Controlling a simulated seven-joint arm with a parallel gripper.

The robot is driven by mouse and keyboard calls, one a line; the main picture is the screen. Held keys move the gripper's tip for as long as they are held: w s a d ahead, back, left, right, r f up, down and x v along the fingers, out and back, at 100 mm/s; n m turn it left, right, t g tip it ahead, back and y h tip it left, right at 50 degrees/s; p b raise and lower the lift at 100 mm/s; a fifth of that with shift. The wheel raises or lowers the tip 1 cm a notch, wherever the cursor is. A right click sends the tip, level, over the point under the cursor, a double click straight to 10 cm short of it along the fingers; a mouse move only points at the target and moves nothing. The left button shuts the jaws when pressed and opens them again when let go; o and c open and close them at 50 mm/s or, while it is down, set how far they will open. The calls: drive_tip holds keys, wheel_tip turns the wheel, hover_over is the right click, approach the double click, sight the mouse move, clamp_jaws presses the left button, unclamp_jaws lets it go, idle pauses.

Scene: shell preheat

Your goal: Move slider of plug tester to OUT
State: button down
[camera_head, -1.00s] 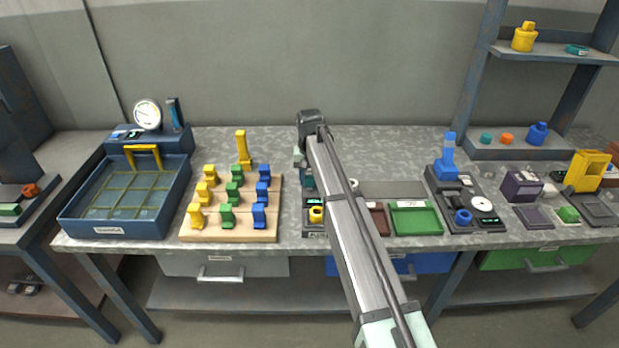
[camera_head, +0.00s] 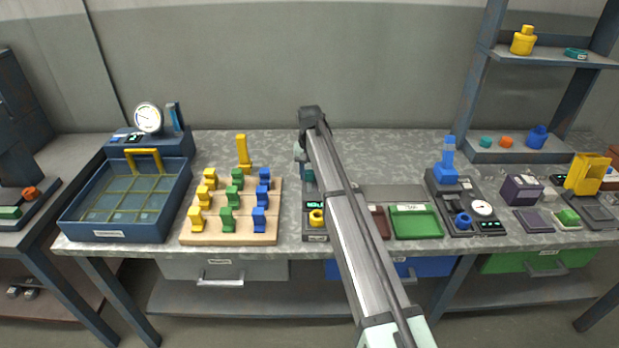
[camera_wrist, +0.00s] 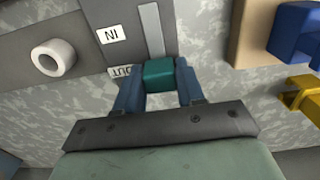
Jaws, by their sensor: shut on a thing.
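In the wrist view my gripper (camera_wrist: 158,88) is shut on a teal slider block (camera_wrist: 158,75), with one blue finger on each side of it. The block sits at the end of a pale slot (camera_wrist: 151,30) on the dark plug tester (camera_wrist: 85,25). The OUT label (camera_wrist: 124,71) is beside the block and partly covered by a finger. The IN label (camera_wrist: 111,34) is farther up, next to the slot. In the head view my arm hides much of the tester (camera_head: 315,236); its display and a yellow ring show, and the jaws are hidden.
A white ring-shaped part (camera_wrist: 54,57) stands on the tester near the labels. In the head view a wooden board (camera_head: 232,237) with coloured plugs is left of the tester. A green tray (camera_head: 416,222) is to the right, and a blue basin (camera_head: 124,229) far left.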

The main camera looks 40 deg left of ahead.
sight(310, 171)
drive_tip(key=shift+w+a, duration=0.15)
drive_tip(key=shift+w, duration=0.05)
drive_tip(key=c, duration=0.8)
unclamp_jaws()
drive_tip(key=shift+o, duration=0.2)
drive_tip(key=shift+s, duration=0.1)
wheel_tip(310, 171, up, 14)
drive_tip(key=shift+f, duration=0.1)
